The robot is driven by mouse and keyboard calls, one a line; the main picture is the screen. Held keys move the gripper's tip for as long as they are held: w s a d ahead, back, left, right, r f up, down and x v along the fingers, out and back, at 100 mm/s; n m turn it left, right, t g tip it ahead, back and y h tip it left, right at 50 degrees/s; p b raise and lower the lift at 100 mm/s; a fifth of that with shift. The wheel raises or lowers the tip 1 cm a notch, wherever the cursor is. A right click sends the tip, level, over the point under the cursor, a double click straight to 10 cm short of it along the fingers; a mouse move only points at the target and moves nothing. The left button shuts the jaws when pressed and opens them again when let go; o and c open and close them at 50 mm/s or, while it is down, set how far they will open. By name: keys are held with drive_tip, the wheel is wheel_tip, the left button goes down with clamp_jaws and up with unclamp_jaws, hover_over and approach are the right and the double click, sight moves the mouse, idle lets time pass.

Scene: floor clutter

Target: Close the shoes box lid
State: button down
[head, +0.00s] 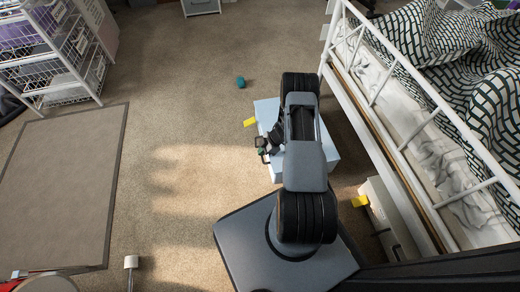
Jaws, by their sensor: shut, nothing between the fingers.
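A pale blue box (266,108) stands on the carpet in the middle of the head view, with a yellow tab (250,122) at its left side. My arm covers much of it, so I cannot tell how its lid stands. My gripper (264,150) is at the box's left side, small and dark against it. It is shut and empty. I cannot tell whether it touches the box. A second pale box (392,218) with a yellow tab (360,201) sits partly under the bed at the right. No label is readable on either box.
A white-railed bed (420,128) with patterned bedding lines the right side. A wire-basket rack (60,55) stands at the upper left. A framed mat (60,190) lies at the left. A small teal object (241,82) lies behind the box. Carpet left of the box is clear.

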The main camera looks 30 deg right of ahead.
drive_tip(key=r+p, duration=0.4)
drive_tip(key=r, duration=0.1)
drive_tip(key=shift+a, duration=0.2)
drive_tip(key=p+v, duration=0.3)
drive_tip(key=v, duration=0.6)
drive_tip(key=shift+d, duration=0.25)
drive_tip(key=w+d+r+m+t+h+p, duration=0.15)
drive_tip(key=w+r+p, duration=0.3)
drive_tip(key=r, duration=0.65)
drive_tip(key=w+r+m+t+h+p, duration=0.1)
drive_tip(key=w+r+t+h+p, duration=0.3)
drive_tip(key=r, duration=0.7)
wheel_tip(320, 180, up, 20)
drive_tip(key=w+m+h+p, duration=0.2)
drive_tip(key=m+h+p, duration=0.2)
drive_tip(key=m+p, duration=0.15)
drive_tip(key=s+a+r+m+h+p, duration=0.1)
drive_tip(key=s+a+r+m+p, duration=0.2)
drive_tip(key=r, duration=0.5)
drive_tip(key=s+a+r+m+h+p, duration=0.1)
drive_tip(key=s+a+r+p, duration=0.2)
drive_tip(key=s+r+p, duration=0.45)
drive_tip(key=s+a+r+m+g+y+p, duration=0.3)
drive_tip(key=s+a+r+y+p, duration=0.1)
drive_tip(key=s+a+r, duration=0.6)
drive_tip(key=s+a, duration=0.1)
drive_tip(key=s, duration=0.2)
drive_tip(key=shift+s+a+r+y+p, duration=0.25)
drive_tip(key=shift+s+y+p, duration=0.1)
drive_tip(key=shift+s+p, duration=0.05)
